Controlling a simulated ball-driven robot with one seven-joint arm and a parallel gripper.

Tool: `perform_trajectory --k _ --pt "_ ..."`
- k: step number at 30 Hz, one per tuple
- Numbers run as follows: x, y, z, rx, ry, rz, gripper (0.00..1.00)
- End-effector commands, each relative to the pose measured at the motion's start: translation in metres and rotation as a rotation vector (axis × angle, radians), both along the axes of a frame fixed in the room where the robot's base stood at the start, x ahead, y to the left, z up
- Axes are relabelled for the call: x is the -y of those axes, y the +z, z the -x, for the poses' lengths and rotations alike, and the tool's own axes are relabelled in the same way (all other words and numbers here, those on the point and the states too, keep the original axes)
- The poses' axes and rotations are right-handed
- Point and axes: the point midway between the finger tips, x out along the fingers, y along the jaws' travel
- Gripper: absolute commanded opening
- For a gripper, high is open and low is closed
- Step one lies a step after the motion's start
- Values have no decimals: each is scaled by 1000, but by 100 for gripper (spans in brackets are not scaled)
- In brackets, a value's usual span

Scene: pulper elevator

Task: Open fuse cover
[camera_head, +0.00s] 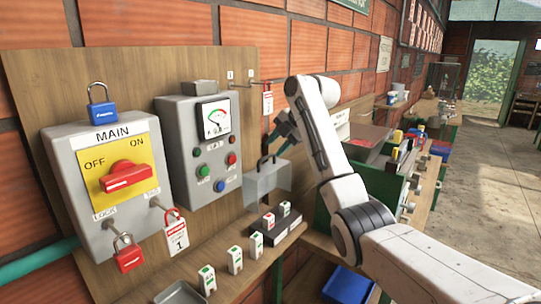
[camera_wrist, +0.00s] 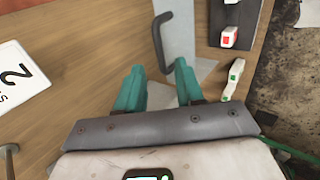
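The fuse cover (camera_head: 267,182) is a light grey panel with a dark bent handle (camera_head: 264,162) near its top, low on the wooden board right of the meter box. In the wrist view the cover (camera_wrist: 183,42) and its handle (camera_wrist: 172,38) are at top centre. My gripper (camera_head: 283,132) is above the cover in the head view. Its teal fingers also show in the wrist view (camera_wrist: 160,76), spread apart with nothing between them. The handle lies ahead of the fingertips and appears apart from them. The cover's lower edge is partly hidden by my right finger.
A black fuse holder (camera_head: 278,230) with white fuses is below the cover. More white fuses (camera_head: 235,260) stand on the wooden ledge. The MAIN switch box (camera_head: 108,185) and meter box (camera_head: 205,150) project at left.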

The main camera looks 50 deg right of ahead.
Motion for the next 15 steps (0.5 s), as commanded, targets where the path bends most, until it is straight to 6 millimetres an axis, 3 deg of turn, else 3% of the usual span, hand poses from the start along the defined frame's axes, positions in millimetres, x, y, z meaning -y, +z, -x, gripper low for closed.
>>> perform_trajectory --k 7,15 --pt "0 32 26 2 0 3 37" --pt "0 44 35 1 1 1 37"
